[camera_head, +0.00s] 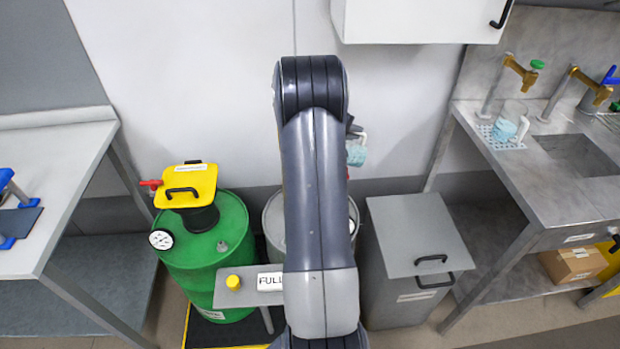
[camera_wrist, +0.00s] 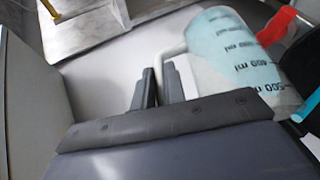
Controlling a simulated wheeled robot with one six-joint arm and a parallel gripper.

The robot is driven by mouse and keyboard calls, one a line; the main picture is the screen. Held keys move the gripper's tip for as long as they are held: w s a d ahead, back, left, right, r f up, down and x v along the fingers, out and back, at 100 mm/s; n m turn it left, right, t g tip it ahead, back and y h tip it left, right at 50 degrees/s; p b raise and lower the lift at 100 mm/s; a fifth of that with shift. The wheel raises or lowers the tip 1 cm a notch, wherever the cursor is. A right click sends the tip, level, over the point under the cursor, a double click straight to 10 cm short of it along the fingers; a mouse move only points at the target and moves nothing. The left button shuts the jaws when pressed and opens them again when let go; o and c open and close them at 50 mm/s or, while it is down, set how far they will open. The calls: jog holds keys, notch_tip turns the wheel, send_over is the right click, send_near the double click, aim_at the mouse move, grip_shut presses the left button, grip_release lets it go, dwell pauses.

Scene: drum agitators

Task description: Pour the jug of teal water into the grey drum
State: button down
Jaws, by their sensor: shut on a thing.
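My gripper (camera_wrist: 157,88) is shut on the pale handle of a clear jug (camera_wrist: 225,55) with teal water and millilitre marks. In the head view the jug (camera_head: 356,154) shows just right of my arm, above the level of the drums, partly hidden. Its exact tilt is hard to tell. The grey drum (camera_head: 275,213) stands behind my arm, which covers most of it, including much of its top. I cannot see whether water is leaving the jug.
A green drum (camera_head: 205,255) with a yellow-lidded top stands left, near a "FULL" sign (camera_head: 270,281). A grey bin (camera_head: 415,235) stands right. A second vessel with teal liquid (camera_head: 507,124) sits by the sink (camera_head: 580,155). A wall cabinet (camera_head: 420,20) hangs above.

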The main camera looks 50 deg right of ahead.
jog(key=shift+w+a+h+b, duration=0.3)
jog(key=shift+a+h+b, duration=0.2)
jog(key=shift+h, duration=0.1)
dwell(0.9)
jog(key=shift+w+a+r+n+g+h+b, duration=0.2)
jog(key=shift+w+a+r+g+h+b, duration=0.25)
jog(key=shift+b, duration=0.45)
jog(key=shift+w+a+n+g+h+b, duration=0.1)
jog(key=shift+w+a+n+h+b, duration=0.2)
jog(key=shift+a+b, duration=0.45)
jog(key=shift+w, duration=0.15)
jog(key=shift+a+b, duration=0.15)
jog(key=shift+b, duration=0.45)
jog(key=shift+w+a+f+h+b, duration=0.2)
jog(key=shift+w+a+h+b, duration=0.15)
jog(key=shift+b, duration=0.9)
